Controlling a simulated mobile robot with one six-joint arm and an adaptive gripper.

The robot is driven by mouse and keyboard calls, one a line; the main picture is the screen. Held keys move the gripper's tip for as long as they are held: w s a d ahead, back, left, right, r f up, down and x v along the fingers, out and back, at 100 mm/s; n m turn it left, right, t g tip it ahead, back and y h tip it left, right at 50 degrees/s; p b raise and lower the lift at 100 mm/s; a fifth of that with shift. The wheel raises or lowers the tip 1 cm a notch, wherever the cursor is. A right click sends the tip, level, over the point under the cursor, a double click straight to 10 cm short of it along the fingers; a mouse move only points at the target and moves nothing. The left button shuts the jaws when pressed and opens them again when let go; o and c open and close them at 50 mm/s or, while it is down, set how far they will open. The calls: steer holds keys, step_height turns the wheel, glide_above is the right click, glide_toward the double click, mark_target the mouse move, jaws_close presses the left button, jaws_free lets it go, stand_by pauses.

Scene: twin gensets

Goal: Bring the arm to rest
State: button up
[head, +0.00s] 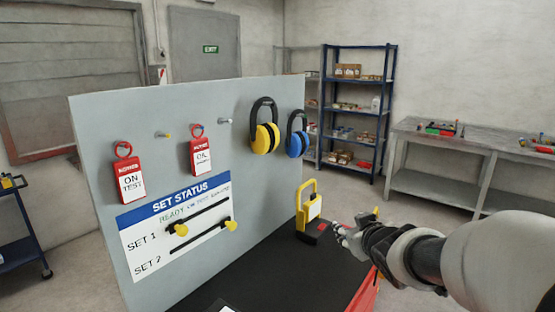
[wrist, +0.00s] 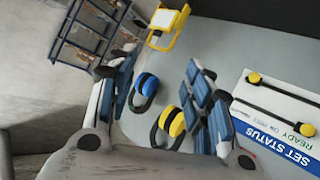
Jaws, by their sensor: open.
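My gripper (head: 348,230) is at the right of the head view, above the black bench top (head: 262,270) and to the right of the grey board (head: 262,185). In the wrist view my gripper (wrist: 160,66) has its two fingers spread apart with nothing between the tips. Beyond the fingers, the board shows with the blue ear defenders (wrist: 145,90) and the yellow ear defenders (wrist: 171,122) hanging on it. My arm reaches in from the right edge of the head view.
A yellow-framed lamp-like item (head: 309,210) stands on the bench just left of my gripper. Two red tags (head: 128,180) and a status panel (head: 180,225) with yellow-knobbed sliders are on the board. Blue shelving (head: 355,110) and a grey workbench (head: 470,150) stand behind.

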steer(key=s+a+f+m+g, duration=0.1)
steer(key=s+g, duration=0.3)
steer(key=s, duration=1.3)
steer(key=s+a+f+m+g, duration=0.2)
steer(key=s+a+f+g, duration=0.1)
steer(key=s, duration=1.5)
steer(key=shift+f+m+g, duration=0.3)
steer(key=shift+f+g, duration=0.3)
steer(key=shift+f, duration=0.05)
